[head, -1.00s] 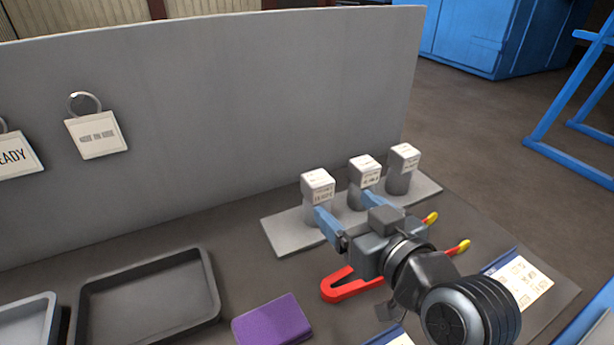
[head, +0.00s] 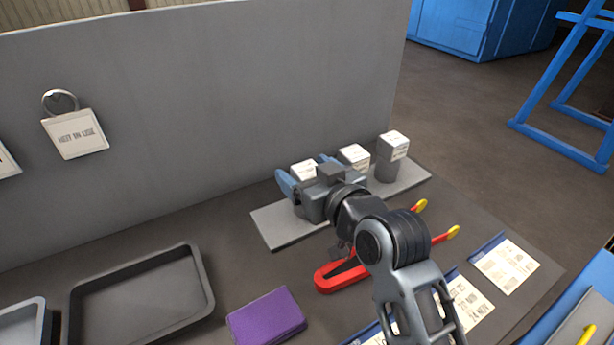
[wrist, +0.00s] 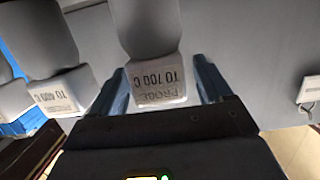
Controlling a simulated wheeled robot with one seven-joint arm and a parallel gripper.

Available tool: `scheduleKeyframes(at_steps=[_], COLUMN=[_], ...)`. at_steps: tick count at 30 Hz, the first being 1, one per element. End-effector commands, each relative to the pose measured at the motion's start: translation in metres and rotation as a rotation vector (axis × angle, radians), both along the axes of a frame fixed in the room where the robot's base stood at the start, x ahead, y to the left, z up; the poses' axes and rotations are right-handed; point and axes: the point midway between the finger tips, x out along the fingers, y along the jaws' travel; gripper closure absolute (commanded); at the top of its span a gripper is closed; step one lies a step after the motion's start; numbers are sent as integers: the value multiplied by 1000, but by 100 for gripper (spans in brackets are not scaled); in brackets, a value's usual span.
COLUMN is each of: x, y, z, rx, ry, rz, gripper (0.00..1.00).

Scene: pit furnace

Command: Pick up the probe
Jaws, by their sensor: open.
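Three grey cylindrical probes with white block caps stand in a row on a light grey plate (head: 278,228). The left probe (head: 304,168) is partly hidden behind my gripper (head: 305,172). In the wrist view this probe (wrist: 153,60) reads "PROBE TO 700 C" upside down and sits between my two blue fingers (wrist: 158,82). My gripper is open, and I cannot tell whether a finger touches the cap. The middle probe (head: 354,156) also shows in the wrist view (wrist: 60,92), labelled "TO 400 C". The right probe (head: 391,158) stands at the plate's far end.
A grey panel (head: 200,110) stands behind the probes, with hanging tags (head: 76,134). Red tongs with yellow tips (head: 340,274) lie in front of the plate under my arm. A purple block (head: 266,317), a dark tray (head: 140,300) and printed cards (head: 505,266) lie around.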

Motion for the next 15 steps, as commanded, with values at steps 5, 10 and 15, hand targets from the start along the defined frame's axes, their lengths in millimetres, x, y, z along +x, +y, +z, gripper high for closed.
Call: scheduleKeyframes(at_steps=[5, 10, 15], x=[0, 0, 0], y=[0, 0, 0], z=[0, 0, 0], rx=[0, 0, 0], ry=[0, 0, 0], rz=[0, 0, 0], gripper=[30, 46, 62])
